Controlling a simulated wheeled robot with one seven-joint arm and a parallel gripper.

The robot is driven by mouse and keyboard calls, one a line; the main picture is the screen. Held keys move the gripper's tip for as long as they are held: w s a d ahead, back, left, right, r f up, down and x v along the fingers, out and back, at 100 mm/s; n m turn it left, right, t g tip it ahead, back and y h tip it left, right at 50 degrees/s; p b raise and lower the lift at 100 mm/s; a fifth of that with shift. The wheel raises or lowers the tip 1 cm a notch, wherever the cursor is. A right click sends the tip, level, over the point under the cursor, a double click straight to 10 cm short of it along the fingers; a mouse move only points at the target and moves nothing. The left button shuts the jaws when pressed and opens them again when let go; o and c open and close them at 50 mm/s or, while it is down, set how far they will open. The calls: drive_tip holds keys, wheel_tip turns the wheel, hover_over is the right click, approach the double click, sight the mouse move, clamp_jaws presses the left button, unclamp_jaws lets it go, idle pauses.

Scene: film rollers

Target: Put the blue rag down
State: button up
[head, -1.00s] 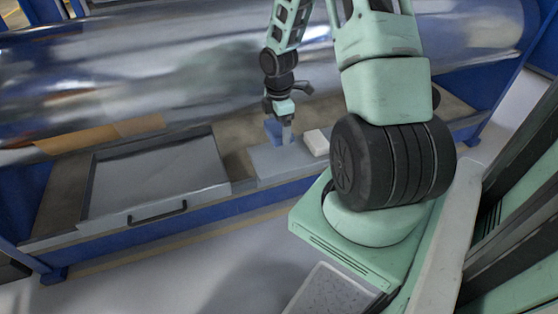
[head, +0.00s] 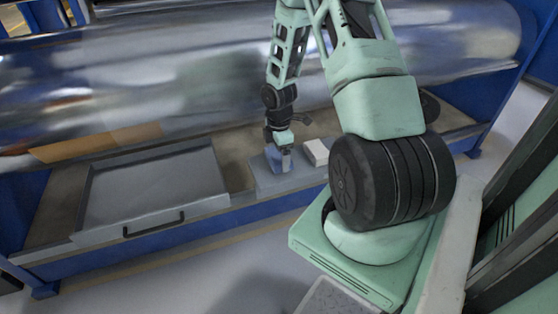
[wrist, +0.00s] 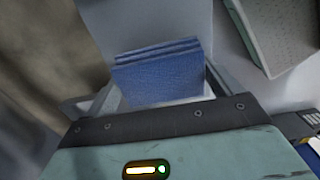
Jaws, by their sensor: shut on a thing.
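The blue rag (head: 273,156) is a folded, layered bundle. It also shows in the wrist view (wrist: 160,76), between the fingers. My gripper (head: 280,155) is shut on the rag, pointing down over a light grey slab (head: 290,181) on the bench. In the wrist view my gripper (wrist: 158,95) has a finger on each side of the rag, and the slab's grey surface (wrist: 150,20) shows beyond it. The rag is at or just above the slab; I cannot tell whether it touches.
A white block (head: 316,151) sits on the slab just right of my gripper. A grey tray-like drawer with a black handle (head: 153,222) lies to the left. A large shiny metal roller (head: 190,80) runs behind the bench, between blue frame parts.

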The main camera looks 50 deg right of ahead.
sight(280, 154)
drive_tip(key=shift+f, duration=0.95)
drive_tip(key=o, duration=0.6)
drive_tip(key=shift+f, duration=0.15)
drive_tip(key=shift+f+b, duration=0.2)
drive_tip(key=shift+b, duration=0.25)
drive_tip(key=r+p, duration=0.3)
drive_tip(key=r, duration=0.6)
drive_tip(key=r+p, duration=0.3)
drive_tip(key=r, duration=0.5)
drive_tip(key=shift+s+r, duration=0.2)
drive_tip(key=shift+r, duration=0.2)
